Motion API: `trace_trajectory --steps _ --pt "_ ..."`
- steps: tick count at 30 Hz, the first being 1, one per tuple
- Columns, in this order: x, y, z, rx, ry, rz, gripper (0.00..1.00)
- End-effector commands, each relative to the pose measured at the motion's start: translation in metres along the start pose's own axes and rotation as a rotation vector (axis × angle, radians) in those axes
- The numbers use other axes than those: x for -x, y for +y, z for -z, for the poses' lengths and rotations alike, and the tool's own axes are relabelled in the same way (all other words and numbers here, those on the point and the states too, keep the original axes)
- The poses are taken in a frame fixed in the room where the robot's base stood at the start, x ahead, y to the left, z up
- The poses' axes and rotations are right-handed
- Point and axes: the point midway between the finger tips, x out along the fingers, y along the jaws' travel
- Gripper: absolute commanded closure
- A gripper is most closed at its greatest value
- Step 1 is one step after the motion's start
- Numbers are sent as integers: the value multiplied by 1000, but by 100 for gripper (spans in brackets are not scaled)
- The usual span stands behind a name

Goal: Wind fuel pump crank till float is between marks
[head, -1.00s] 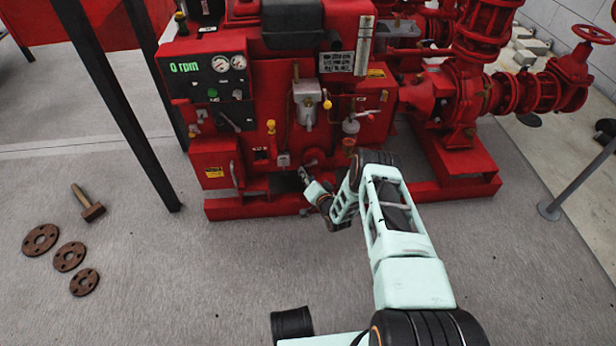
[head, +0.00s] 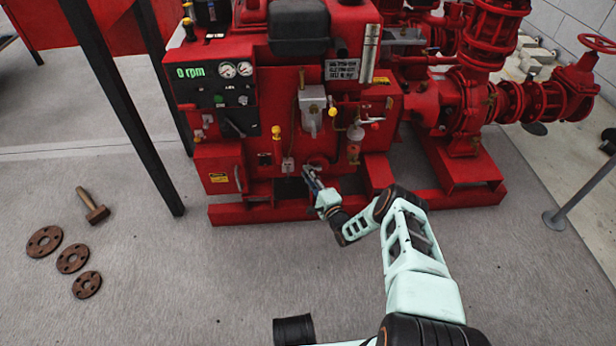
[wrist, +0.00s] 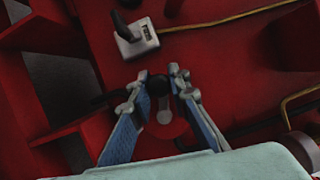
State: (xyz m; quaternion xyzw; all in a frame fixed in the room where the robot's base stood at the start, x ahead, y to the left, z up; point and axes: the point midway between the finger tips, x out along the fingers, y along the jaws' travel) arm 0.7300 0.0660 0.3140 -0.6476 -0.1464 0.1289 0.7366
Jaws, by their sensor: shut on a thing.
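My gripper (head: 310,176) is at the lower front of the red pumpset, low down near its base. In the wrist view, the crank's dark knob (wrist: 158,85) sits between the fingertips (wrist: 168,84), and the gripper is shut on it. The crank's short grey arm (wrist: 164,115) runs from the knob down the picture to a red round hub (wrist: 160,138). In the head view my gripper hides most of the crank. A glass bowl (head: 355,144) hangs on the front, right of and above my gripper. I cannot make out a float or its marks.
A grey switch (wrist: 138,38) is close above the fingers. The panel display (head: 190,72) reads 0 rpm. A red base rail (head: 250,213) runs below my gripper. Rusty flanges (head: 72,258) and a bolt (head: 93,206) lie at left. The front floor is mostly clear.

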Motion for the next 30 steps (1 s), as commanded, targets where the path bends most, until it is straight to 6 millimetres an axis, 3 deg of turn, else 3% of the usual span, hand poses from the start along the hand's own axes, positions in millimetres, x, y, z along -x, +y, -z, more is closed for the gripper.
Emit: trace_trajectory --steps 12,28,29,30 --pt "1 -7 0 -163 -3 67 100" --pt "1 -8 0 -181 -4 75 100" --pt "1 -8 0 -181 -4 74 80" --pt "1 -8 0 -181 -4 74 76"
